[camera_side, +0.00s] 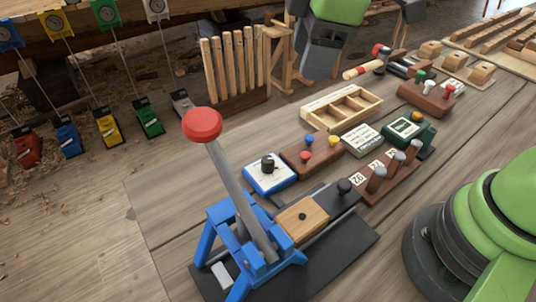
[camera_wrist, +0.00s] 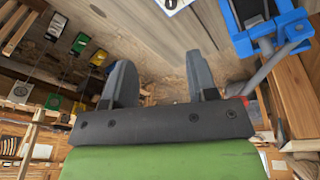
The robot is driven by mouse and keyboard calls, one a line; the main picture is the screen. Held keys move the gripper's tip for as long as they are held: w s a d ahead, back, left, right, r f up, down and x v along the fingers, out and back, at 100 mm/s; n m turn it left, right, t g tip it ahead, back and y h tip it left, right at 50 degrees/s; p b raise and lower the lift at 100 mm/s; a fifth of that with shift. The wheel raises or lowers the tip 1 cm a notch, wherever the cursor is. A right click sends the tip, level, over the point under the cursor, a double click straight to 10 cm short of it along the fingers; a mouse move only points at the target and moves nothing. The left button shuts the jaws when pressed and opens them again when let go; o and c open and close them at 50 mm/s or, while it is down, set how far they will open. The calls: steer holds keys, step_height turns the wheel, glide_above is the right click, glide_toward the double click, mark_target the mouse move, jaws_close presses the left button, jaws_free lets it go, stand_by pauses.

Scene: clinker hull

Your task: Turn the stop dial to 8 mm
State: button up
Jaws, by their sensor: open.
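The stop dial (camera_side: 268,172) is a black knob on a white plate with a blue edge, on the bench left of centre in the side view. Its pointer setting is too small to read. In the wrist view a white, blue-edged plate with a black knob, which looks like the dial (camera_wrist: 172,4), is cut off by the top edge. My gripper (camera_wrist: 160,75) is open and empty, its two dark fingers wide apart. In the side view it is at the top, behind the dial and well apart from it.
A blue lever press (camera_side: 250,250) with a red-knobbed handle (camera_side: 202,124) stands in front of the dial. A brown block with coloured buttons (camera_side: 312,154) sits right beside it. A wooden tray (camera_side: 341,106) and upright wooden slats (camera_side: 233,65) are farther back.

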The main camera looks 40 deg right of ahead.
mark_target(268, 159)
steer(key=w+a+f+n, duration=0.1)
steer(key=f+n, duration=0.1)
steer(key=f, duration=0.1)
steer(key=w+a+f+n+g, duration=0.1)
steer(key=a+f+n, duration=0.1)
steer(key=f+n, duration=0.1)
steer(key=w+a+f+n+g+h, duration=0.1)
steer(key=a+f+n, duration=0.1)
steer(key=f, duration=0.3)
steer(key=shift+w+n, duration=0.1)
steer(key=shift+n, duration=0.2)
steer(key=shift+f, duration=0.4)
step_height(268, 159, down, 9)
steer(key=shift+f, duration=0.2)
steer(key=c, duration=0.9)
